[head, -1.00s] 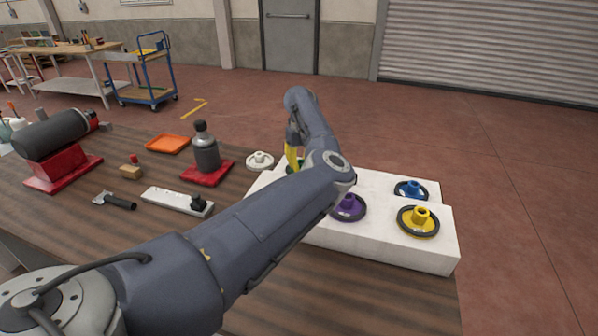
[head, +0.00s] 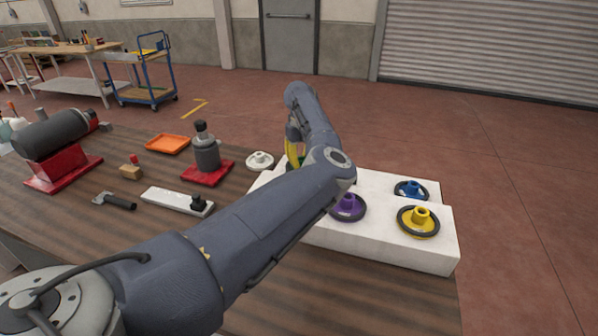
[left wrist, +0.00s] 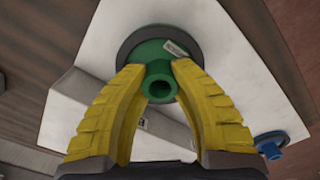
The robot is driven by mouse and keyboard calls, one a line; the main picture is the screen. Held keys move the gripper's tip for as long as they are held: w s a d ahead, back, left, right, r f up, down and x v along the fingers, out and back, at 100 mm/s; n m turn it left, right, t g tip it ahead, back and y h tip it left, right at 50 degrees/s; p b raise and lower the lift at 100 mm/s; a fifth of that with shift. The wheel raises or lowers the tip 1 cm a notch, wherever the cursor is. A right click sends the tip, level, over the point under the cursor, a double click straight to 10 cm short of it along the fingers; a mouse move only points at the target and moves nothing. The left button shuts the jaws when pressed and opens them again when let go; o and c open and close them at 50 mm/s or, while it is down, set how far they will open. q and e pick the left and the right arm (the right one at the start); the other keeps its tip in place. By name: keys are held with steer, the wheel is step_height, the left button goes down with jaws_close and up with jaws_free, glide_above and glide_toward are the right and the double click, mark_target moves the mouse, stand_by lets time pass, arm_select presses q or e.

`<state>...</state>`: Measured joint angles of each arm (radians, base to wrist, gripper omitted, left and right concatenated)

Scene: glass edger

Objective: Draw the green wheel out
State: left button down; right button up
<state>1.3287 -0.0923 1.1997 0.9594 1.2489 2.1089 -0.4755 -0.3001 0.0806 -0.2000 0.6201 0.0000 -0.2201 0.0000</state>
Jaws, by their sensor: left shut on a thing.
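The green wheel (left wrist: 152,52) has a dark rim and a hollow hub. It sits at the white stepped block (head: 350,247), near the block's far left end in the head view. There it is mostly hidden behind my left arm and fingers. My left gripper (left wrist: 158,76) has yellow fingers and is shut on the green wheel's hub, one fingertip on each side. In the head view the left gripper (head: 293,153) points down over the block. I cannot tell whether the wheel is clear of the block. My right gripper is in neither view.
Purple (head: 348,207), yellow (head: 418,221) and blue (head: 410,189) wheels are on the block. A white wheel (head: 260,160) lies left of it. A dark bottle-like tool on a red base (head: 207,176), an orange tray (head: 167,144) and hand tools stand farther left on the wooden table.

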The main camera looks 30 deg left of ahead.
arm_select(q)
steer(key=shift+r, duration=2.6)
steer(key=shift+r, duration=0.15)
steer(key=shift+r, duration=1.9)
